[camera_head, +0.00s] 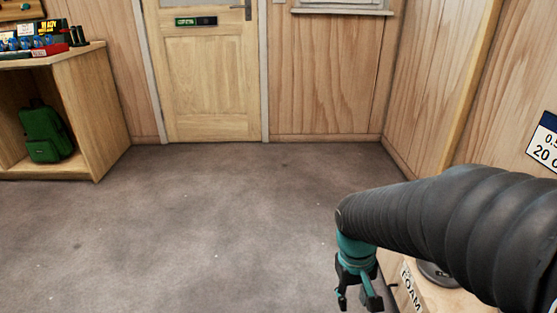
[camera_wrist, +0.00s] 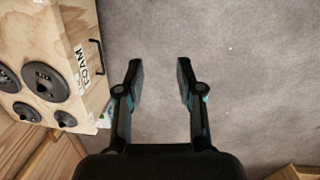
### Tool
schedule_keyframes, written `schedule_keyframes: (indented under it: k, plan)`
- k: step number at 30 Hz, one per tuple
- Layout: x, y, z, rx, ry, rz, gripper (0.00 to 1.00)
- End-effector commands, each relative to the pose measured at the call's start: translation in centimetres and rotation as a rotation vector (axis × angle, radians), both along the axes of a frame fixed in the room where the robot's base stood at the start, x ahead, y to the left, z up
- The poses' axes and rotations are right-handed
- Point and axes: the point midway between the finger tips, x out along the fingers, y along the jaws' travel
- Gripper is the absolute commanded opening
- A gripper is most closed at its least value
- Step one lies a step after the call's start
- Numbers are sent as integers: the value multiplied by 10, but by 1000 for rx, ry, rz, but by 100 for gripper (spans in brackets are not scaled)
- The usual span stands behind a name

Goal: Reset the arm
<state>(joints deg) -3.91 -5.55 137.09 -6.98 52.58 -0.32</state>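My gripper (camera_head: 358,299) hangs at the lower right of the head view, at the end of my dark, ribbed arm. It points down, beside a wooden box lettered FOAM. In the wrist view my gripper (camera_wrist: 160,72) shows two dark fingers spread apart. Nothing is between them but bare grey floor below. The arm reaches in from the right edge and hides part of the box.
The FOAM box (camera_head: 410,278) has a handle and black discs (camera_wrist: 45,82) on top. A wooden shelf (camera_head: 95,110) with a green backpack (camera_head: 46,132) stands at left. A closed door (camera_head: 210,85) is at the back. The carpet (camera_head: 200,220) between is clear.

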Motion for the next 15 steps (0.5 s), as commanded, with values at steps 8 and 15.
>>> schedule_keyframes:
  k: [8,15]
  plan:
    - [-26,9,69,92,-223,-89,37]
    - [-50,8,122,127,-408,-114,37]
